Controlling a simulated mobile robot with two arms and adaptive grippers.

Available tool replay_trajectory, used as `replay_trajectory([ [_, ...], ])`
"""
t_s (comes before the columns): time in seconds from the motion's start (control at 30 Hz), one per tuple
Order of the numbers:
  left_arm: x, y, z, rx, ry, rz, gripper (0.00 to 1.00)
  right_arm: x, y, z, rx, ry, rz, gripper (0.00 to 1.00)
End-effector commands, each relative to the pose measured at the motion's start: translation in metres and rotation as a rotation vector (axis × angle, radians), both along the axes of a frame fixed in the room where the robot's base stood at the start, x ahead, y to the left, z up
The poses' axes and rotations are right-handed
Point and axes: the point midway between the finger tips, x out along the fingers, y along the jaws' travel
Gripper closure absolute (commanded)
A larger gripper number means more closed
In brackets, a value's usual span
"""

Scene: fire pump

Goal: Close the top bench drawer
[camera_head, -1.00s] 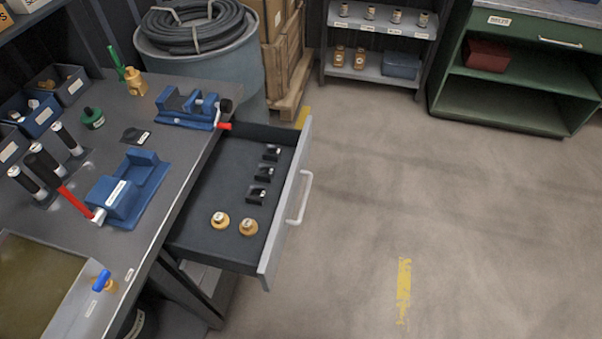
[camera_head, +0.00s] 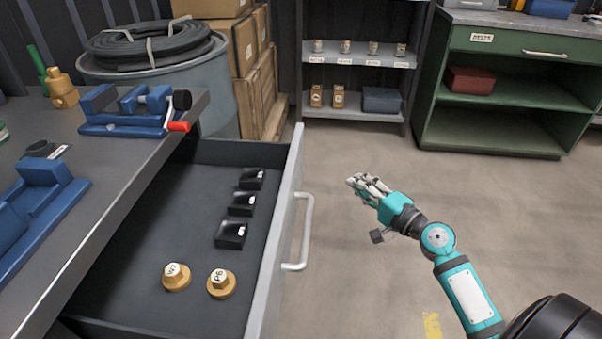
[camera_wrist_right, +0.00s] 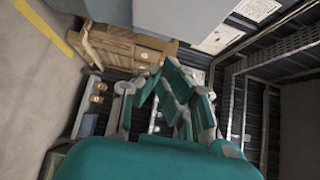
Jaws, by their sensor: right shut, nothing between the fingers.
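The top bench drawer (camera_head: 205,205) is pulled out from under the workbench (camera_head: 105,195) in the head view. Its pale grey front (camera_head: 280,215) faces right and carries a white bar handle (camera_head: 307,230). Inside lie two brass fittings (camera_head: 176,277) and several black blocks (camera_head: 241,203). My right gripper (camera_head: 359,184) is shut and empty, to the right of the handle and apart from it. In the wrist view the right gripper's fingers (camera_wrist_right: 165,95) fill the middle; the drawer is not clearly seen there. My left gripper is not in view.
A blue vise (camera_head: 135,110) with a red-tipped handle sits at the bench edge. Behind stand a blue barrel with a coiled hose (camera_head: 150,45), stacked boxes (camera_head: 255,75), a grey shelf (camera_head: 360,55) and a green cabinet (camera_head: 500,100).

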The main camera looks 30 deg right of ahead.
Motion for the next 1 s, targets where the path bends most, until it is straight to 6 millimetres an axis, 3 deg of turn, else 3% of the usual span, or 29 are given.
replay_trajectory([
  [0.17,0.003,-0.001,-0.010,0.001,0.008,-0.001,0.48,0.026,0.005,0.004,-0.001,-0.002,0.000,1.00],
  [0.5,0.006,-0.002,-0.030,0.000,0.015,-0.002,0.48,0.097,0.018,0.002,-0.001,0.000,-0.002,1.00],
  [0.73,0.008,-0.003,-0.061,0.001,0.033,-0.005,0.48,0.113,0.045,0.002,-0.001,0.002,-0.002,1.00],
  [1.0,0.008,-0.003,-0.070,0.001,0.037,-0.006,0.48,0.117,0.052,0.000,-0.003,0.004,-0.001,1.00],
])
